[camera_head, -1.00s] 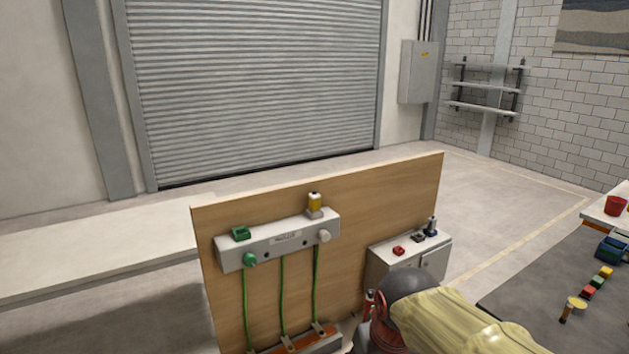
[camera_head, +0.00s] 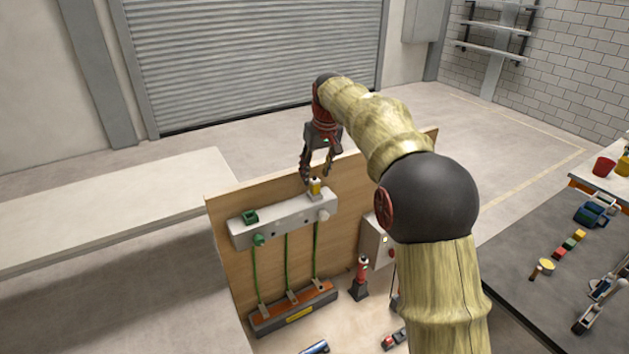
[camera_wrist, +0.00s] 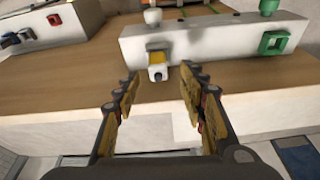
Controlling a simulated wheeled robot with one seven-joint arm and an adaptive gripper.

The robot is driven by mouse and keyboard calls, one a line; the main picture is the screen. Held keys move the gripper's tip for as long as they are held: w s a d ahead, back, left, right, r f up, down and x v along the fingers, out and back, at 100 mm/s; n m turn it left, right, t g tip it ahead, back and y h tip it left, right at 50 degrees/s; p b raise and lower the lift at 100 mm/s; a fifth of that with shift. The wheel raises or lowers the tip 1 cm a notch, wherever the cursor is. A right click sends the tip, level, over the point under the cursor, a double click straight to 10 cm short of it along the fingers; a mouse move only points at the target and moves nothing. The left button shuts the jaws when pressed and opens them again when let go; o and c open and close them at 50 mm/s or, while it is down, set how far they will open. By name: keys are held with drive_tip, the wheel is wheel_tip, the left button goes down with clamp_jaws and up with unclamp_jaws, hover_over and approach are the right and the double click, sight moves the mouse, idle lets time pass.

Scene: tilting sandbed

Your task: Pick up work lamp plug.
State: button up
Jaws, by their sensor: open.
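A white socket box (camera_head: 285,224) is fixed to a wooden board (camera_head: 222,208). A yellow plug-like piece with a light base (camera_head: 315,188) stands on its top right; it also shows in the wrist view (camera_wrist: 157,68). No readable label tells me whether it is the work lamp plug. A round white plug (camera_head: 323,215) and a green plug (camera_head: 259,240) are on the box's front. A green square piece (camera_head: 250,217) sits on top at left. My gripper (camera_head: 319,168) is open and empty, just above the yellow piece, which appears between the fingertips in the wrist view.
Green cables (camera_head: 286,262) run down the board to an orange-topped strip (camera_head: 292,306). A grey box (camera_head: 376,240) is right of the socket box. A dark table (camera_head: 510,268) with blocks and tools is at right. A long pale bench (camera_head: 110,215) is at left.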

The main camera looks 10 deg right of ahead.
sight(316, 177)
drive_tip(key=r, duration=0.2)
drive_tip(key=shift+s+a+r+n, duration=0.15)
drive_tip(key=shift+s+r+n, duration=0.15)
drive_tip(key=shift+n, duration=0.1)
drive_tip(key=shift+w+f, duration=0.1)
drive_tip(key=shift+f, duration=0.2)
drive_tip(key=shift+w+x, duration=0.2)
drive_tip(key=shift+x, duration=0.8)
drive_tip(key=shift+p+x, duration=0.9)
drive_tip(key=shift+x, duration=1.65)
drive_tip(key=shift+s+d, duration=0.15)
drive_tip(key=shift+d, duration=0.15)
drive_tip(key=shift+c, duration=0.4)
clamp_jaws()
